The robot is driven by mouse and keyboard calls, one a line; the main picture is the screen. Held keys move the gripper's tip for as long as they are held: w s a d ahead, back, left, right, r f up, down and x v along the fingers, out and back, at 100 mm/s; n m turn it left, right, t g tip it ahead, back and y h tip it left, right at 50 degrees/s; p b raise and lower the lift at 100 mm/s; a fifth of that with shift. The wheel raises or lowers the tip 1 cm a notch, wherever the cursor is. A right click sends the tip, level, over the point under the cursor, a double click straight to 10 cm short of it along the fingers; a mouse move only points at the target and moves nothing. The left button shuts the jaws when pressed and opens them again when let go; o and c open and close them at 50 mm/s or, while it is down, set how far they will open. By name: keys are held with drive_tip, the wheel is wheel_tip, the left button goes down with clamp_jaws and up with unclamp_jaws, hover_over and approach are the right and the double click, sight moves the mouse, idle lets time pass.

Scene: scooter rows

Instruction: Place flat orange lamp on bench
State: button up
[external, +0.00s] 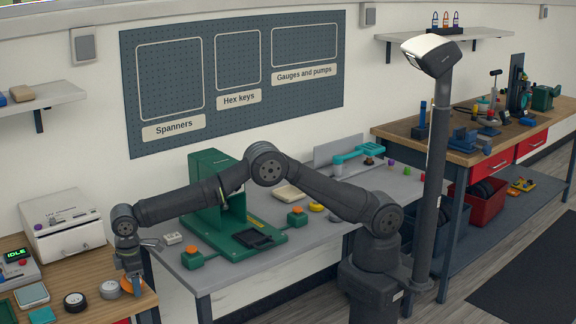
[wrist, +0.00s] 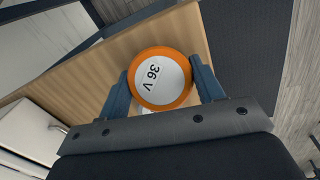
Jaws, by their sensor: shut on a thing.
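A flat round orange lamp (wrist: 160,78) with a white face marked "36 V" is between the fingers of my gripper (wrist: 163,90) in the wrist view. My gripper is shut on it, one blue-grey finger at each side. In the external view my gripper (external: 130,285) points down at the right end of the left wooden bench top (external: 95,280). The orange lamp shows there (external: 127,287), partly hidden by the fingers. I cannot tell whether it touches the wood.
A black round piece (external: 75,301), a white round piece (external: 109,298) and a grey device reading IDLE (external: 17,262) are on the left bench. A white boxy machine (external: 65,222) stands behind. A grey bench with a green stand (external: 215,190) is to the right, across a gap.

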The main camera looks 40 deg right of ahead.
drive_tip(key=o, duration=1.1)
drive_tip(key=shift+f, duration=0.1)
drive_tip(key=shift+o, duration=0.6)
wheel_tip(320, 180, up, 17)
drive_tip(key=s, duration=0.2)
drive_tip(key=shift+a, duration=0.2)
